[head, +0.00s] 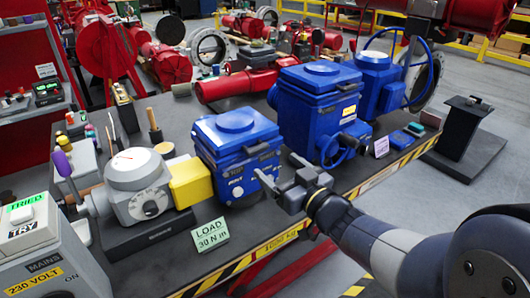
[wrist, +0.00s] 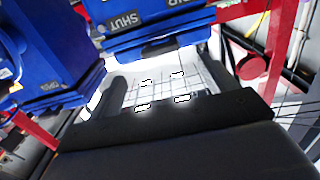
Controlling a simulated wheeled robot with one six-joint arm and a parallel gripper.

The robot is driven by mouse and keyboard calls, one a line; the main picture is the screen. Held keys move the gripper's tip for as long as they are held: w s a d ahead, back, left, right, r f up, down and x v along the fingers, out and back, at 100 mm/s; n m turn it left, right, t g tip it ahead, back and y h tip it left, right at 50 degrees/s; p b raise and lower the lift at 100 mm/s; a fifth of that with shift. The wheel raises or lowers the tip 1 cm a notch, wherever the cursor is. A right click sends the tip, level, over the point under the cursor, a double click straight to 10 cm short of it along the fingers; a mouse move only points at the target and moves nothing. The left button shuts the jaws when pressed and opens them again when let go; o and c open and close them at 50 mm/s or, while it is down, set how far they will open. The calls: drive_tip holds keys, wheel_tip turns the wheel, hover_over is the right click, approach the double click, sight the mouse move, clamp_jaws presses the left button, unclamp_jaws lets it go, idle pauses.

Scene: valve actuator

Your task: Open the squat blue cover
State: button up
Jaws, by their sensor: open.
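The squat blue cover (head: 235,124) has a raised round disc on top and sits on a blue actuator body (head: 240,180) in the middle of the bench. It looks closed down on the body. My gripper (head: 279,168) is just to the right of the actuator's front, below the cover's top, with two dark fingers spread and nothing between them. One fingertip looks close to the actuator's front face; contact cannot be told. In the wrist view my gripper (wrist: 180,85) is open below a blue body (wrist: 155,30) with a "SHUT" label. Which blue unit that is cannot be told.
A taller blue actuator (head: 318,105) stands right behind my gripper. A grey gauge unit (head: 135,185) with a yellow block (head: 190,182) stands left, near a "LOAD 30 Nm" card (head: 210,235). A striped bench edge (head: 275,243) runs in front; my arm reaches over it.

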sight(259, 150)
drive_tip(key=x, duration=0.8)
drive_tip(key=shift+c, duration=0.6)
drive_tip(key=c, duration=1.3)
drive_tip(key=shift+o, duration=0.2)
drive_tip(key=shift+r+p, duration=0.15)
drive_tip(key=shift+p, duration=0.3)
